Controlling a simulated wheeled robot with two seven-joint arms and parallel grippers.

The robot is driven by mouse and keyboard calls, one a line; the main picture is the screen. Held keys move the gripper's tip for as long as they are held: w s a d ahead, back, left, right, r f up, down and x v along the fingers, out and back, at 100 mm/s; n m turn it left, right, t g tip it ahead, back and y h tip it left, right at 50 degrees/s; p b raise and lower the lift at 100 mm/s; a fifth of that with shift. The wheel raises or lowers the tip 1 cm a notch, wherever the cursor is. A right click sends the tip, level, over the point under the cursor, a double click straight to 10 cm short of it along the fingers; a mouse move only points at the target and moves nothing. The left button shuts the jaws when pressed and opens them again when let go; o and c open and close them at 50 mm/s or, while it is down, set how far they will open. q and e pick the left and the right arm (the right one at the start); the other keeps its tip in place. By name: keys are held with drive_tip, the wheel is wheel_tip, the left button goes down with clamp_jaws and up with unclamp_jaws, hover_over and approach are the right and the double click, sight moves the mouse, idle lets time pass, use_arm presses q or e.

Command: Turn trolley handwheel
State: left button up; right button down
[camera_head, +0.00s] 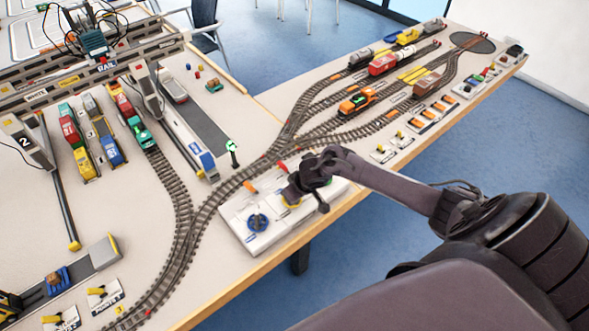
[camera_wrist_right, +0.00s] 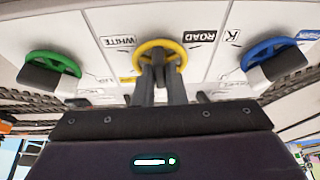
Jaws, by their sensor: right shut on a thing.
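My right gripper (camera_head: 291,194) reaches down to a pale control panel (camera_head: 238,212) at the table's front edge. In the right wrist view its two fingers (camera_wrist_right: 160,70) are shut on a yellow handwheel (camera_wrist_right: 160,44), the middle one of three, between labels reading WHITE and ROAD. In the head view the gripper mostly hides the yellow handwheel (camera_head: 292,204). A blue handwheel (camera_head: 257,222) stands left of it; it also shows in the right wrist view (camera_wrist_right: 268,48). A green handwheel (camera_wrist_right: 52,58) is on the other side. My left gripper is not in view.
A gantry crane (camera_head: 95,70) spans wagons at the back left. Curved rail tracks (camera_head: 190,230) run close behind the panel. An orange locomotive (camera_head: 357,101) and other rolling stock stand to the right. Small lever blocks (camera_head: 392,145) line the front edge.

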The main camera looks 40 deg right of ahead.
drive_tip(key=c, duration=1.5)
unclamp_jaws()
drive_tip(key=shift+v, duration=3.9)
